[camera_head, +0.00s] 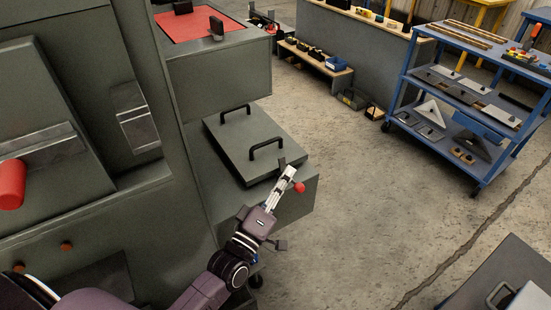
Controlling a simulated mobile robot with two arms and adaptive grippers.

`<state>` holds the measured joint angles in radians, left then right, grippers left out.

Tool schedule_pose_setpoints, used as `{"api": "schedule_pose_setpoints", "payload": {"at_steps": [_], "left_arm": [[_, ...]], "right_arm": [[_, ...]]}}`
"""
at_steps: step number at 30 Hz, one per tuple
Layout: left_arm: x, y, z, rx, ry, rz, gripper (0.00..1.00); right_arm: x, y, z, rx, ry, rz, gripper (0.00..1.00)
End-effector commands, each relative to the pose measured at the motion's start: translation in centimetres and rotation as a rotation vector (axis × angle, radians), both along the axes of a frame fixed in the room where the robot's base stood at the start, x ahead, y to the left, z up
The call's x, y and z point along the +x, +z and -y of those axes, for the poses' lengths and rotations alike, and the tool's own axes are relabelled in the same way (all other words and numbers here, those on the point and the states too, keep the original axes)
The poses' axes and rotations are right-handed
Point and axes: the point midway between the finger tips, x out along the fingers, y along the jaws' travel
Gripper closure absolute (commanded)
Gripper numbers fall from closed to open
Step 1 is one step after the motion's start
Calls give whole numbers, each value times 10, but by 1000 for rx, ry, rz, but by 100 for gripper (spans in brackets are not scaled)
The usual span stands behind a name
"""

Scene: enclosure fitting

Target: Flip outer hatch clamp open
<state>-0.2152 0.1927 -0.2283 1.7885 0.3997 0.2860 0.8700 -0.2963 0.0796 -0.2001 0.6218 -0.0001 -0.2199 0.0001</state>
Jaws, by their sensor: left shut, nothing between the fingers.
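The outer hatch (230,137) is a grey-green flat lid with two black handles, lying on a low box that juts from the large enclosure. At its front right corner a red knob (298,187) shows, which looks like the end of the hatch clamp's lever. Most of the clamp is hidden behind my gripper, so I cannot tell its position. My left gripper (283,172) reaches up from below to this corner. Its fingers are shut and empty, just left of the red knob. I cannot tell whether they touch the clamp. My right gripper is not in view.
The enclosure (165,210) fills the left side, with a red handle (11,184) on its front. A blue shelf cart (405,80) with parts stands at the upper right. A dark surface (500,265) is at the lower right. The concrete floor between is clear.

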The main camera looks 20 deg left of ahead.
Motion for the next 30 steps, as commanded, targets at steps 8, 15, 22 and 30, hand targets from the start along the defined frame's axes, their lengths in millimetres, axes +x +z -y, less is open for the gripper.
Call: {"api": "schedule_pose_setpoints", "payload": {"at_steps": [8, 15, 22, 30], "left_arm": [[-6, -15, 7, -2, 1, -3, 100], [-8, -25, 11, -1, -1, -3, 100], [-9, -30, 12, -1, -1, -4, 100], [-10, -33, 13, -1, -3, -8, 100]], "right_arm": [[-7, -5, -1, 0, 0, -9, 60], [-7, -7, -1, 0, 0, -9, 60], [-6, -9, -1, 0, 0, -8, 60], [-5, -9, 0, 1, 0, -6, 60]]}}
